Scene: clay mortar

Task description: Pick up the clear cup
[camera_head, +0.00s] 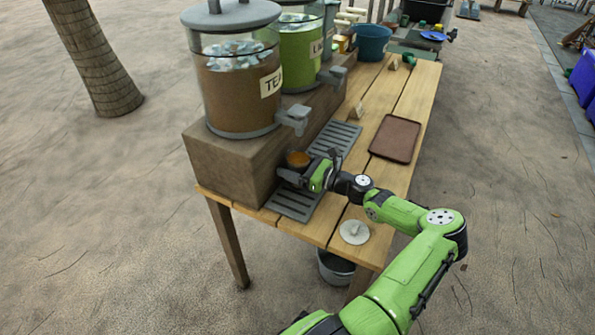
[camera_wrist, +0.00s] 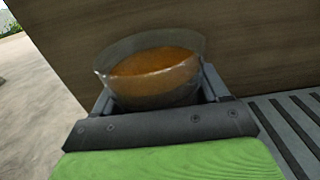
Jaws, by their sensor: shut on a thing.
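The clear cup (camera_wrist: 157,72) holds an orange-brown liquid and stands roughly upright in the wrist view, between my gripper's two fingers. In the head view the cup (camera_head: 298,160) shows at the front of the wooden block under the tea dispenser. My gripper (camera_head: 297,174) is shut on the cup, one finger at each side; it also shows in the wrist view (camera_wrist: 160,100). The cup's lower part is hidden by the gripper. I cannot tell whether its base touches the slatted drip tray (camera_head: 293,204) below.
The tea dispenser (camera_head: 238,92) and a green-filled dispenser (camera_head: 302,50) stand on the wooden block (camera_head: 229,166), close to my gripper. A brown tray (camera_head: 396,138) and a round white lid (camera_head: 354,232) lie on the table (camera_head: 425,85). A bucket (camera_head: 337,268) stands beneath.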

